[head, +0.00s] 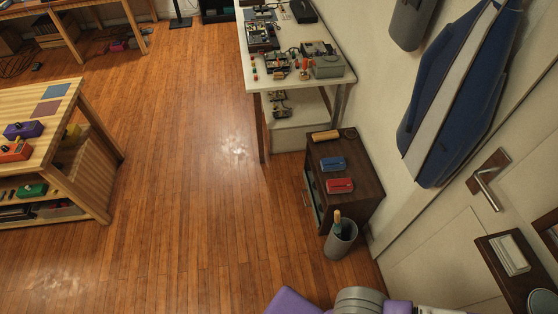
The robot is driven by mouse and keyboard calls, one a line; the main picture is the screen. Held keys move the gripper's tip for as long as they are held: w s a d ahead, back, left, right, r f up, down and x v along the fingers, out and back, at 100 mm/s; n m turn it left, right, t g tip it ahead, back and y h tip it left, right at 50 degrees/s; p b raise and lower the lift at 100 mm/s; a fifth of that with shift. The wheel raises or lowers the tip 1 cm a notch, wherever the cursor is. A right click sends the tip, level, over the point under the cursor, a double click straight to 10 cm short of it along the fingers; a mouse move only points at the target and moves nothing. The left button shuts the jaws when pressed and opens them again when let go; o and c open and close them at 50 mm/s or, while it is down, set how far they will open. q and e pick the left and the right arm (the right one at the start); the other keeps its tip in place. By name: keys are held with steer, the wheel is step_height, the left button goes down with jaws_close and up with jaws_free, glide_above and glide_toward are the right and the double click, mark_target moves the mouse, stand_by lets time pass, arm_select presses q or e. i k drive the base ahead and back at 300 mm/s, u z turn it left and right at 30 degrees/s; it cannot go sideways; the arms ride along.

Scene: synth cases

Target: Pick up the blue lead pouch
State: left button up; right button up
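A small blue pouch (333,163) lies flat on top of a dark brown cabinet (352,208). A similar red pouch (340,186) lies just in front of it, apart from it. Small details on both pouches are too small to read. A tan cylindrical roll (325,136) lies behind the blue pouch. Neither of my grippers shows in the head view. Only purple and grey parts of my own body show at the bottom edge, well short of the cabinet.
A grey bin (341,240) stands on the floor before the cabinet. A white workbench (297,85) with electronics stands behind it. A door with a handle (488,178) and a small wall shelf (517,288) are at right. A wooden bench (90,175) is at left. The floor between is clear.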

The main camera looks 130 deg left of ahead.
mark_target(334, 164)
steer(key=u, duration=1.3)
steer(key=k, duration=0.25)
steer(key=u, duration=3.45)
steer(key=i, duration=3.15)
steer(key=z, duration=2.05)
